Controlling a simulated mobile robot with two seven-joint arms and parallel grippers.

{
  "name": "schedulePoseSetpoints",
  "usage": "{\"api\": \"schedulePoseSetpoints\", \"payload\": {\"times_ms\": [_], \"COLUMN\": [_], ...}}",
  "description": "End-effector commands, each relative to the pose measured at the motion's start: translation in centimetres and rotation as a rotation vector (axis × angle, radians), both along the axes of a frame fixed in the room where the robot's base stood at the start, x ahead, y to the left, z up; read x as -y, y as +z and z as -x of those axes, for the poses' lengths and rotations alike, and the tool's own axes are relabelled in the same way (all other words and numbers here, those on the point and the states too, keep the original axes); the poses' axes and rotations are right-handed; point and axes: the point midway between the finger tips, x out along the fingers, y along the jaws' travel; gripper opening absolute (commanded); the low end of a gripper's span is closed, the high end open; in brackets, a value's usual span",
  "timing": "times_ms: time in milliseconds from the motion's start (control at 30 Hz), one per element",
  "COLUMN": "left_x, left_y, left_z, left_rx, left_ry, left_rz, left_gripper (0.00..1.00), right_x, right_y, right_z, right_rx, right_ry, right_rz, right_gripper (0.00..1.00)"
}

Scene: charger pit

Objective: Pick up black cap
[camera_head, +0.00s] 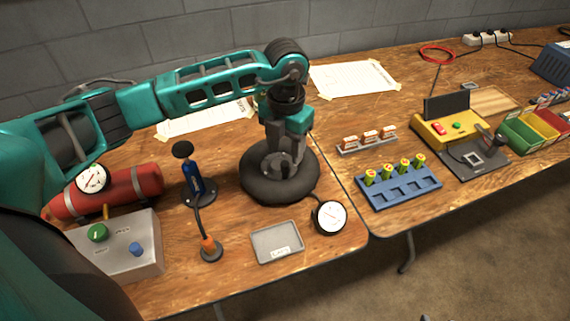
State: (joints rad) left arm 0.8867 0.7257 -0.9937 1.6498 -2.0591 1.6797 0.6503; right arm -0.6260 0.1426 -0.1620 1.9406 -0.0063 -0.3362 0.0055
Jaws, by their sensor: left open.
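My left gripper (279,168) points down over the middle of a black tyre (258,190) that lies flat on the wooden table. Its jaws are open, with the fingertips low at the tyre's centre. I cannot make out a black cap; the gripper hides part of the tyre and its hub. A small grey tray (277,238) with a label on its front lies in front of the tyre and looks empty. My right gripper is not in view.
A round white gauge (330,216) sits at the tyre's right front. A blue pump (192,175), a red cylinder (130,191) and a grey control box (128,248) stand to the left. A blue battery rack (398,188) and a yellow device (444,129) stand on the right table.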

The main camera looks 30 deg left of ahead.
Motion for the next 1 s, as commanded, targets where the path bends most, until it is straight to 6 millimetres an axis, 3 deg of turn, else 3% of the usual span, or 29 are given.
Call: {"api": "schedulePoseSetpoints", "payload": {"times_ms": [200, 533, 1000], "left_x": [-0.1, -0.1, -0.1], "left_y": [-3.3, -4.0, -3.9], "left_z": [0.2, 0.2, 0.2], "left_rx": [-0.003, 0.000, 0.000], "left_ry": [0.001, -0.001, 0.000], "left_rz": [0.000, 0.001, 0.001], "left_gripper": [0.51, 0.51, 0.06], "right_x": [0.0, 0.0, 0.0], "right_y": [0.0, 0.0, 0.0], "right_z": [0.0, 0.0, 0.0], "right_rx": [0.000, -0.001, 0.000], "right_ry": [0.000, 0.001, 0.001], "right_rz": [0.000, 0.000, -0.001], "right_gripper": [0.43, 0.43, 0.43]}}
